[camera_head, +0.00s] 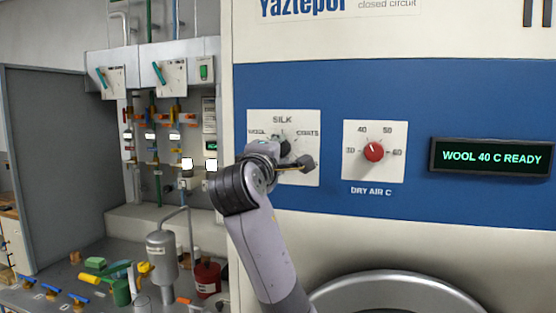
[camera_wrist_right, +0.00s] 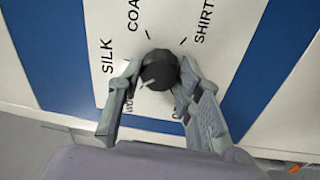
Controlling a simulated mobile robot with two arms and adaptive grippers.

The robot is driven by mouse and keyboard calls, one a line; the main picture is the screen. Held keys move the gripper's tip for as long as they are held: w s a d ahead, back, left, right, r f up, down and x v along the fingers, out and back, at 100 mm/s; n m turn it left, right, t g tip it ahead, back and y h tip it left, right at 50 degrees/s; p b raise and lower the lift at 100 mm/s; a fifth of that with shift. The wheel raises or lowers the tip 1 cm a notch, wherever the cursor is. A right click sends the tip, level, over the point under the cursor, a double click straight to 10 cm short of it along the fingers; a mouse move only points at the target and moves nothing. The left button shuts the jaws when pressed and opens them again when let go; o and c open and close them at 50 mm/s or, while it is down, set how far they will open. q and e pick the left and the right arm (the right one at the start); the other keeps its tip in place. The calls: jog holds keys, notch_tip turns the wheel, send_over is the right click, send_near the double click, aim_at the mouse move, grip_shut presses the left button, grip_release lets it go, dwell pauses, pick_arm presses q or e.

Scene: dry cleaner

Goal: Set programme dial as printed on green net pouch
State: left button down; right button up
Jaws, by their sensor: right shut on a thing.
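The programme dial is a dark round knob (camera_wrist_right: 160,66) on a white plate. The plate's labels SILK, COATS and SHIRTS, the last two cut off, show in the right wrist view, with WOOL partly hidden. A pale mark on the knob points toward the WOOL side. My right gripper (camera_wrist_right: 159,74) has one finger on each side of the knob and is shut on it. In the head view my right gripper (camera_head: 287,158) covers most of the dial. The display (camera_head: 491,157) reads "WOOL 40 C READY". I cannot make out a green net pouch. My left gripper is not in view.
A red temperature dial (camera_head: 374,152) marked DRY AIR C sits right of the programme dial, pointing near 40. A round metal door rim (camera_head: 395,288) is below. At left, a bench holds a grey canister (camera_head: 162,262), a red can (camera_head: 207,279) and several coloured fittings.

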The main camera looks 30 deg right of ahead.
jog(key=shift+w+f+m+g+b, duration=0.15)
jog(key=shift+m+b, duration=0.7)
jog(key=shift+m, duration=1.25)
jog(key=shift+f+m+g+b, duration=0.2)
jog(key=shift+m+b, duration=0.6)
jog(key=shift+m, duration=1.3)
jog(key=o, duration=1.2)
jog(key=shift+a+r, duration=0.1)
jog(key=shift+r, duration=0.1)
jog(key=shift+c, duration=0.2)
